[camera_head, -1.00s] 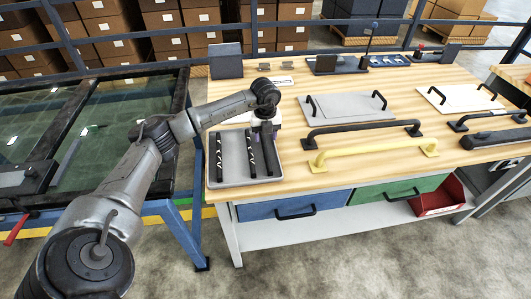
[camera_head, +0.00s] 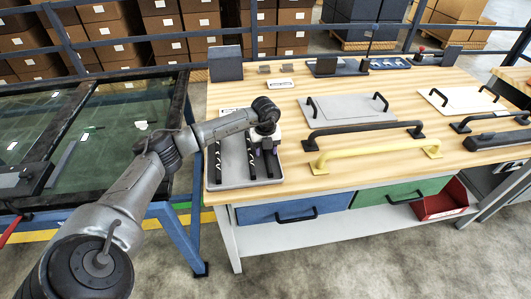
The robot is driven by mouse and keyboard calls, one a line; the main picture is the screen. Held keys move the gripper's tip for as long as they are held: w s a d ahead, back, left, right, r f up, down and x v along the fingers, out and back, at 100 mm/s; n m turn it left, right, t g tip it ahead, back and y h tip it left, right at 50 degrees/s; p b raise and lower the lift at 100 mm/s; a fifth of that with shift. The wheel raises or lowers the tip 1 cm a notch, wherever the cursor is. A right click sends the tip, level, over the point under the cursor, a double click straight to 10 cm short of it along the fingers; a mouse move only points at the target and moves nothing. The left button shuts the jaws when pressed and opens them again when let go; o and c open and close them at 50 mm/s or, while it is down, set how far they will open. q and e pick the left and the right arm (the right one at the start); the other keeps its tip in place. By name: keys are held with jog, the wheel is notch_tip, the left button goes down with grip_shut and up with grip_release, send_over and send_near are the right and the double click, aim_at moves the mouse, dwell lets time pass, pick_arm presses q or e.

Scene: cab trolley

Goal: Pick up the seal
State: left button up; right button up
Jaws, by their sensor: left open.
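The seals appear to be black strips lying lengthwise in a shallow grey tray (camera_head: 234,184) at the left end of the wooden bench. A left strip (camera_head: 218,161), a middle strip (camera_head: 250,158) with white marks and a right strip (camera_head: 269,167) show. I cannot tell which one the task means. My left gripper (camera_head: 264,149) is open and points down over the right part of the tray, at the right strip. It hides the strip's far part. I cannot tell whether the fingers touch the strip. My right gripper is not in view.
Right of the tray stand a yellow handle bar (camera_head: 375,154) and a black handle bar (camera_head: 362,132). A grey panel with handles (camera_head: 345,107) lies behind. A dark grey box (camera_head: 225,64) stands at the back left. A glass-topped frame (camera_head: 110,140) is left of the bench.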

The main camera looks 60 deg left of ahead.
pick_arm(q)
jog(key=shift+c, duration=0.5)
grip_shut()
jog(key=shift+r, duration=0.15)
